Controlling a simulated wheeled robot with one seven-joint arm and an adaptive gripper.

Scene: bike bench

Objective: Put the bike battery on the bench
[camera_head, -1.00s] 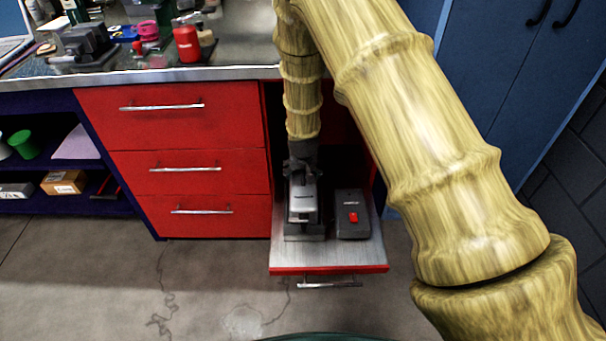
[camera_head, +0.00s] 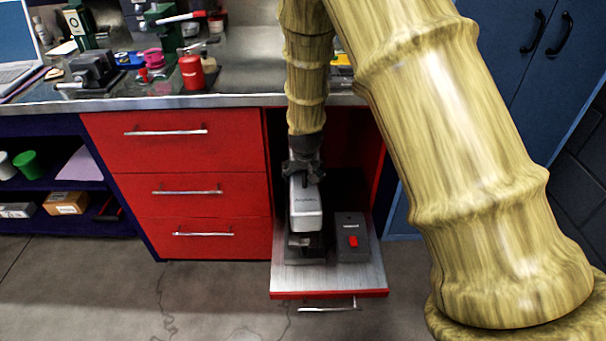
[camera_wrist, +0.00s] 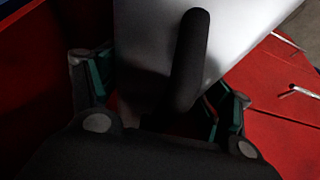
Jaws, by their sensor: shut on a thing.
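The bike battery (camera_head: 307,212) is a silver-grey block with a black handle, upright in the head view. My gripper (camera_head: 304,174) is shut on its handle from above. The battery is above a dark dock (camera_head: 305,256) on the pulled-out shelf; I cannot tell whether their lower parts still touch. In the wrist view my gripper (camera_wrist: 165,98) has a finger on each side of the black handle (camera_wrist: 189,60), with the pale battery body (camera_wrist: 245,35) behind it. The bench (camera_head: 240,82) has a grey top above the red drawers.
A dark box with a red switch (camera_head: 352,242) stands right of the dock on the pull-out shelf (camera_head: 330,282). On the bench are a vise (camera_head: 95,70), a red bottle (camera_head: 191,72) and a laptop (camera_head: 18,75). The bench top right of the bottle looks clear.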

